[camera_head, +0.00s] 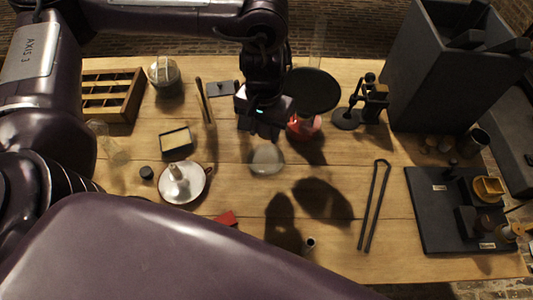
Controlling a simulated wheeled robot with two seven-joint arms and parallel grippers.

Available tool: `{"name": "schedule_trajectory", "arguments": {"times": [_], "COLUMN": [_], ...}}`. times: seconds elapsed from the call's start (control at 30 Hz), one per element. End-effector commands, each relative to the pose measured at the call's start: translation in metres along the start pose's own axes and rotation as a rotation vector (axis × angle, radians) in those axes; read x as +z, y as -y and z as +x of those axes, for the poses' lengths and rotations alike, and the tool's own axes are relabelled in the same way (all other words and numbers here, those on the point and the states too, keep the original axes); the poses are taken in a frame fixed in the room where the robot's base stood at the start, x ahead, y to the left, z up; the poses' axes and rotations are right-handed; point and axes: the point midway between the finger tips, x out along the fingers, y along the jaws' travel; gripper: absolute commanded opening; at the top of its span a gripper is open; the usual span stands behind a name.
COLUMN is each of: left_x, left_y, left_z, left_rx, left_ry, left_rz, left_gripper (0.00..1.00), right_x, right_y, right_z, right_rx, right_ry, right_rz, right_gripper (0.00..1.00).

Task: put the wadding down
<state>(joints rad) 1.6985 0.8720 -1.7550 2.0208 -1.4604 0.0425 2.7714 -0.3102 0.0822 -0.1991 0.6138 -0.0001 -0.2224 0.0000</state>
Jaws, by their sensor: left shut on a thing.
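My left gripper (262,130) reaches in from the top and points down over the middle of the wooden table. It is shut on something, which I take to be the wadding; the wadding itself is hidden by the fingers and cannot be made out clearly. A pale, see-through round thing (267,161) shows just below the fingertips; I cannot tell whether they touch it. My right gripper is not in view.
A dark disc (313,90) and a red object (304,127) stand close right of the gripper. A white dish (202,188), black tongs (374,205), a black stand (346,119) and a divided wooden box (132,103) lie around.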

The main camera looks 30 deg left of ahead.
Motion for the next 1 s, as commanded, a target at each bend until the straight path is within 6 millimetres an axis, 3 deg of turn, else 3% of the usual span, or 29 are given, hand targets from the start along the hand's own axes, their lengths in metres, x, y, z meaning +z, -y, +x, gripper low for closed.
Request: {"name": "schedule_trajectory", "arguments": {"times": [0.03, 0.1, 0.33, 0.53, 0.77, 1.0], "left_x": [0.001, 0.001, 0.000, -0.001, -0.001, -0.002], "left_y": [0.000, 0.000, 0.000, 0.000, 0.000, 0.000], "left_z": [0.020, 0.039, 0.088, 0.102, 0.134, 0.135], "left_rx": [0.001, 0.001, 0.000, 0.000, 0.000, 0.000], "left_ry": [0.007, 0.007, 0.003, 0.001, 0.000, -0.002], "left_rz": [-0.002, -0.002, -0.002, -0.001, -0.002, 0.000], "left_gripper": [0.19, 0.19, 0.19, 0.19, 0.19, 0.19], "right_x": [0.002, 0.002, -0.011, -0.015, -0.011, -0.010], "right_y": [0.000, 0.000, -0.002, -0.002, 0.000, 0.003], "right_z": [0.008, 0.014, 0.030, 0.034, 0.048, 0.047], "right_rx": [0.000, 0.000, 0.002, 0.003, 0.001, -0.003], "right_ry": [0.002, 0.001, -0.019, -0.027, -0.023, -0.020], "right_rz": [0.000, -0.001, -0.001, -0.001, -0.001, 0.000], "right_gripper": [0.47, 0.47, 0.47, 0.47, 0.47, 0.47]}}
